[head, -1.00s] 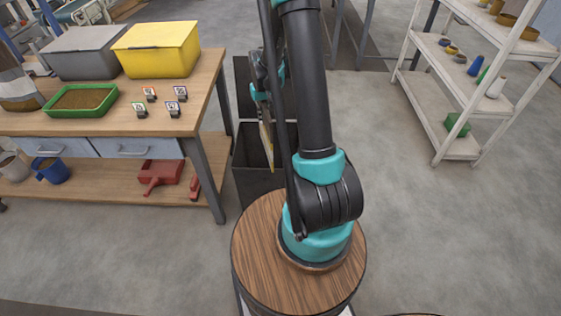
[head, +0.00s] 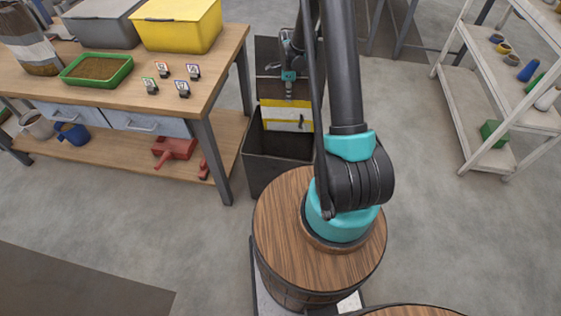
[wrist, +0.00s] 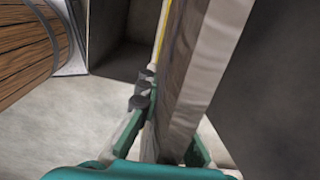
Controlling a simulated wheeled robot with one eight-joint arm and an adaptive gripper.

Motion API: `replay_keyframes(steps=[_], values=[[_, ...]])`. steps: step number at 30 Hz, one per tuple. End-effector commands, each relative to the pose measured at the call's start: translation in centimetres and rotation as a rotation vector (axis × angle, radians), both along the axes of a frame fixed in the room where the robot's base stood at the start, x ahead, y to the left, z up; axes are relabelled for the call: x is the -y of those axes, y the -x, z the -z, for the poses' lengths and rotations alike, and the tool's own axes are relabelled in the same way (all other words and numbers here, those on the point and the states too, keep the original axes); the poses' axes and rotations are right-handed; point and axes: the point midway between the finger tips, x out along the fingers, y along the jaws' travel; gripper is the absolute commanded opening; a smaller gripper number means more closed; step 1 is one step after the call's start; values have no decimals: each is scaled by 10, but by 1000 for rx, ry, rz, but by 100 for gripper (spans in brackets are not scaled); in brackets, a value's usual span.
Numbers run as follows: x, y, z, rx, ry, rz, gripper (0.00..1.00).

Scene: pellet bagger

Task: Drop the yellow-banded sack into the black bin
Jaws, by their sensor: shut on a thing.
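The yellow-banded sack (head: 287,121) has a brown top, a yellow band and a pale printed face. It hangs upright from my gripper (head: 289,93) in the head view, which is shut on its top. The sack is over the open black bin (head: 268,170), and its lower edge appears near the rim level; I cannot tell how far in it reaches. In the wrist view, the sack (wrist: 195,70) is a grey-brown slab seen nearly edge-on between the teal fingers of my gripper (wrist: 172,140). A dark box-like wall shows beside it.
A wooden workbench (head: 215,72) stands left of the bin, with a yellow box (head: 180,28), a green tray (head: 97,82) and small tags. Another dark container (head: 266,55) is behind the bin. A white shelf rack (head: 470,100) stands right. Open floor lies between.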

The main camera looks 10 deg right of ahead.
Motion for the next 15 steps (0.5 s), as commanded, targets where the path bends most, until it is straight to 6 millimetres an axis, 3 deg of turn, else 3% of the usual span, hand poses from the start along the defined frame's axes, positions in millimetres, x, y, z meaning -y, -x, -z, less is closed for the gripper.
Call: replay_keyframes(steps=[6, 15], values=[[-3, -3, 5, 1, 0, 149, 0], [-3, -4, 31, 1, 0, 161, 0]])
